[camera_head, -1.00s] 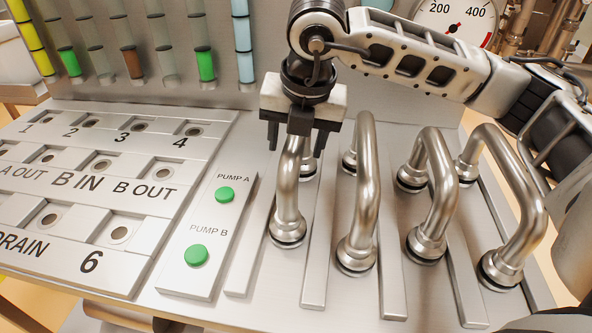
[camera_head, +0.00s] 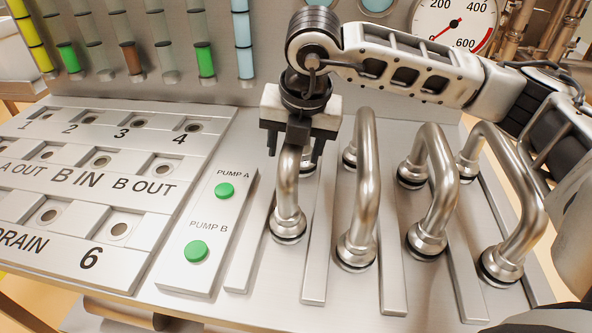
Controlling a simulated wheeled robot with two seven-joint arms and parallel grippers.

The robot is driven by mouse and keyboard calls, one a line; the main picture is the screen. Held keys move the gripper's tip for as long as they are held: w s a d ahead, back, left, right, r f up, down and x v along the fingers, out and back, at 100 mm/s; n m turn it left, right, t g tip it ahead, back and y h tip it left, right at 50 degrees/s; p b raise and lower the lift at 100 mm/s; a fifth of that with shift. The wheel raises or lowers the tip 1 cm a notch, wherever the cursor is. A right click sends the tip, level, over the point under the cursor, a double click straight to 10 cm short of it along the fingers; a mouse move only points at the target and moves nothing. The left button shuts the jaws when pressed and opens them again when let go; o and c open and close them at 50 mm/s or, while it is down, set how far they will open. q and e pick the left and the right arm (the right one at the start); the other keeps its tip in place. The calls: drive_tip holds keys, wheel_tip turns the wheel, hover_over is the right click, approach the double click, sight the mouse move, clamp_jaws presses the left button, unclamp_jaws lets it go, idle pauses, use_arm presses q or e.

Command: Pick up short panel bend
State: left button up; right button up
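Several shiny metal panel bends stand in a row on the right of the panel. The leftmost bend (camera_head: 286,190) looks the shortest; its top is hidden behind my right gripper (camera_head: 296,151). That gripper comes in from the upper right and points down over this bend. Its two dark fingers are apart, one on each side of the bend's upper part; I cannot tell whether they touch it. The bend stands upright with its front foot on the panel. My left gripper is not in view.
Taller bends (camera_head: 362,190), (camera_head: 437,195) and (camera_head: 510,200) stand close on the right, between raised metal strips. A plate with green pump buttons (camera_head: 224,191) lies on the left, beside a labelled port panel (camera_head: 90,185). Sight tubes (camera_head: 243,45) and a gauge (camera_head: 455,25) are behind.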

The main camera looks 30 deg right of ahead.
drive_tip(key=shift+f, duration=0.15)
idle(0.4)
clamp_jaws()
idle(1.3)
